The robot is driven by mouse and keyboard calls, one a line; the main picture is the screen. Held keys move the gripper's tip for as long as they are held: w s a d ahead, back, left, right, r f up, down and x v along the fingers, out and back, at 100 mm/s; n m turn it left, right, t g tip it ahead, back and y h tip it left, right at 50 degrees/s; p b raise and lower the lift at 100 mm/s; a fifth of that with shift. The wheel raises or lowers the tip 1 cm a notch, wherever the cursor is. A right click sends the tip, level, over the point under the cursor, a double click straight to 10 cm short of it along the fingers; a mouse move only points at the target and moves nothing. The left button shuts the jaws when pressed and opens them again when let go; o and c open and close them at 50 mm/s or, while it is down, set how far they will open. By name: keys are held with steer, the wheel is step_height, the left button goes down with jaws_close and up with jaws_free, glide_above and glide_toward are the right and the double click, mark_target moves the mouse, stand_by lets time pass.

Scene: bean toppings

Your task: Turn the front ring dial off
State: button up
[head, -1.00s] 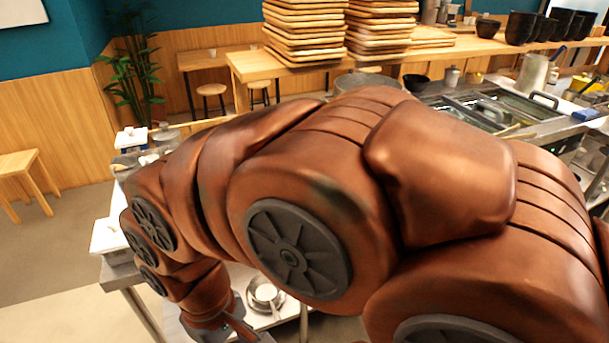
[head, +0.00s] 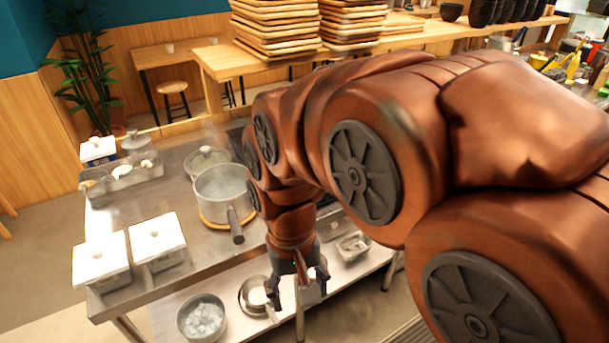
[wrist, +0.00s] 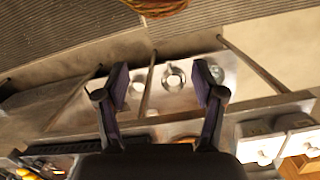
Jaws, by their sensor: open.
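A grey pot (head: 222,188) with its handle toward the front stands over a glowing orange ring (head: 209,219) on the steel counter. I cannot make out the front ring dial in either view; the counter's front near the ring is partly hidden by my arm. My gripper (head: 298,292) hangs pointing down in front of the counter, to the right of and nearer than the pot. Its fingers are apart and empty, as the wrist view (wrist: 161,80) also shows.
A lidded pot (head: 207,158) stands behind. White lidded containers (head: 158,238) sit on the counter's left. The lower shelf (head: 165,318) holds a bowl of pale pieces (head: 203,318) and pans. Stacked trays (head: 275,28) are at the back.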

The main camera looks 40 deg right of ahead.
steer(key=w+d+r+m+p, duration=0.1)
steer(key=w+d+r+m, duration=0.1)
steer(key=w+d+m, duration=0.6)
steer(key=w+d+r+m+p, duration=0.2)
steer(key=w+d+m, duration=0.2)
steer(key=w, duration=0.8)
steer(key=w+d+f+m, duration=0.1)
steer(key=w+d+m, duration=0.1)
steer(key=w+d, duration=0.1)
steer(key=w+d+f+m+t+p, duration=0.1)
steer(key=w+d+m, duration=0.2)
steer(key=w, duration=0.2)
steer(key=w+d+f+m, duration=0.2)
steer(key=w+d, duration=0.2)
steer(key=shift+w+m+t, duration=0.2)
steer(key=shift+m+t, duration=0.1)
steer(key=shift+m, duration=0.1)
steer(key=shift+w+d+f+p, duration=0.15)
steer(key=shift+w+f+p, duration=0.1)
steer(key=shift+p, duration=0.05)
steer(key=shift+f+p, duration=1.4)
steer(key=shift+f, duration=2.4)
steer(key=shift+c, duration=0.4)
steer(key=c, duration=1.1)
